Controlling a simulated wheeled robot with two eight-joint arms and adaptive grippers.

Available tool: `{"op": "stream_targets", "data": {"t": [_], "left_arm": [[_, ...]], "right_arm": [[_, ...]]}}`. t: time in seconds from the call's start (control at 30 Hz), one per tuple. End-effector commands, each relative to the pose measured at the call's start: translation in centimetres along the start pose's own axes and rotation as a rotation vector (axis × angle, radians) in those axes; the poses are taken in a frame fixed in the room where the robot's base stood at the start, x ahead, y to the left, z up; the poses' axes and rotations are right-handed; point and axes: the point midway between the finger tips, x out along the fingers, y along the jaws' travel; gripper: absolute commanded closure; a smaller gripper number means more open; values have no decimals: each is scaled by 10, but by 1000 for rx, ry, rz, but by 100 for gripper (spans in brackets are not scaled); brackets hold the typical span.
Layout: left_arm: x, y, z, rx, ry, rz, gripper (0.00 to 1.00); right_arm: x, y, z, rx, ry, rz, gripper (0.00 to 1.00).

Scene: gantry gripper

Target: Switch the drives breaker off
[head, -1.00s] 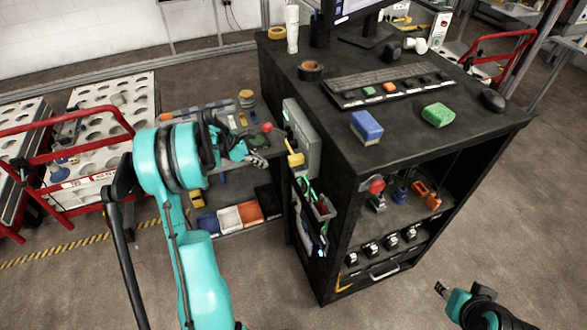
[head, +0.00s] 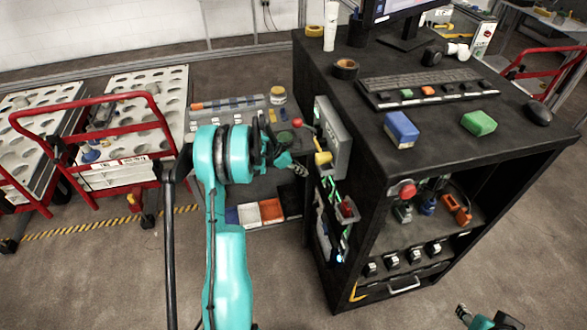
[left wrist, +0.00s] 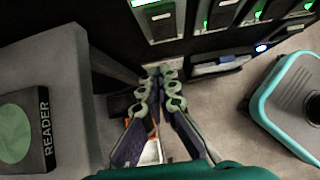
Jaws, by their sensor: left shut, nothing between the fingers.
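A grey box (head: 333,138) is fixed to the left side of the black cabinet, with a yellow handle (head: 322,158) and a red knob (head: 297,122) sticking out. No label shows which part is the drives breaker. My left gripper (head: 301,170) is just left of and below the yellow handle. In the left wrist view its fingertips (left wrist: 160,72) are together and empty, facing the cabinet side below green-lit units (left wrist: 162,20). I cannot tell there whether they touch anything. My right gripper (head: 463,311) is mostly cut off at the bottom right; its jaws are unclear.
A grey housing with a READER label (left wrist: 44,130) is close on the left in the wrist view. A shelf with coloured bins (head: 271,210) stands behind my left arm. A tray (head: 345,212) hangs below the grey box. Floor in front is clear.

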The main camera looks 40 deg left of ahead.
Motion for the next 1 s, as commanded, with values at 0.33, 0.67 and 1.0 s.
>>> {"op": "stream_targets", "data": {"t": [0.33,0.67,1.0], "left_arm": [[38,0,20,1,0,0,100],[39,0,23,0,0,0,100],[48,0,25,0,0,1,100]], "right_arm": [[15,0,10,0,0,0,60],[15,0,10,0,0,0,60],[18,0,12,0,0,0,60]]}}
